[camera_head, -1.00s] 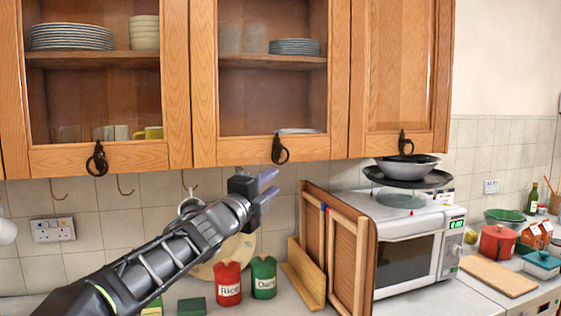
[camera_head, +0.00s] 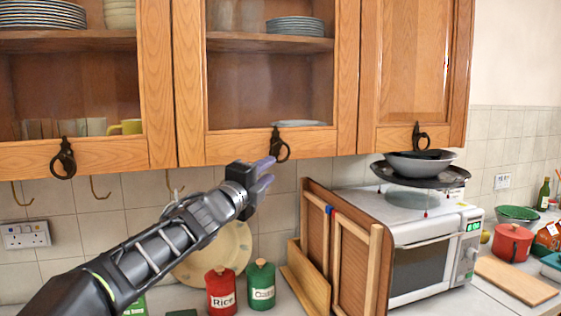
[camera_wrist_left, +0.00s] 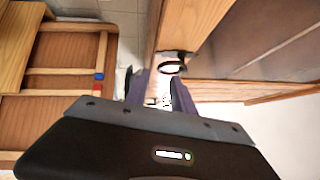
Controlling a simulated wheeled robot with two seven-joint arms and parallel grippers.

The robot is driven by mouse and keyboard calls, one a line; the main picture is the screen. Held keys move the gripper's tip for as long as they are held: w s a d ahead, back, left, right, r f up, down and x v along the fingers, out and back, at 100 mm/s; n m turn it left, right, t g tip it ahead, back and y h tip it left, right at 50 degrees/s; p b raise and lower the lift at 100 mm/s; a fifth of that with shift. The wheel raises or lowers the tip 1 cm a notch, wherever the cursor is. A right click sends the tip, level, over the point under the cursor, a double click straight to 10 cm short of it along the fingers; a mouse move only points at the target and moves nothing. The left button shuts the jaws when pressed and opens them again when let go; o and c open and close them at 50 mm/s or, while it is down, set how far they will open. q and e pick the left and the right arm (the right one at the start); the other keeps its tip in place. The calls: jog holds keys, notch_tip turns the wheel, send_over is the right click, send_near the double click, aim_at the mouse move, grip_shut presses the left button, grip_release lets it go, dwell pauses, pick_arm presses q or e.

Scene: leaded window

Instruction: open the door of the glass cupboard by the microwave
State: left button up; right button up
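The glass cupboard door (camera_head: 190,110) nearest the microwave has a wooden frame and appears shut. Plates and glasses show behind its pane. Its dark ring handle (camera_head: 280,147) hangs on the lower rail; a dark ring handle also shows in the left wrist view (camera_wrist_left: 172,68). My left gripper (camera_head: 266,174) is just below and slightly left of the handle, its fingers spread and empty. In the left wrist view my gripper (camera_wrist_left: 160,92) has the ring just beyond its fingertips; whether they touch it is unclear. My right gripper is out of view.
The white microwave (camera_head: 430,258) stands at right with pans (camera_head: 420,172) on top. Wooden boards (camera_head: 345,255) stand left of it. Red (camera_head: 221,292) and green (camera_head: 261,286) canisters are on the counter below. A solid wooden door (camera_head: 410,70) adjoins at right.

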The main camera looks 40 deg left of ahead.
aim_at(281, 161)
pick_arm(q)
jog(key=p+x, duration=0.2)
jog(key=x, duration=0.5)
jog(key=shift+w, duration=0.3)
grip_shut()
dwell(1.2)
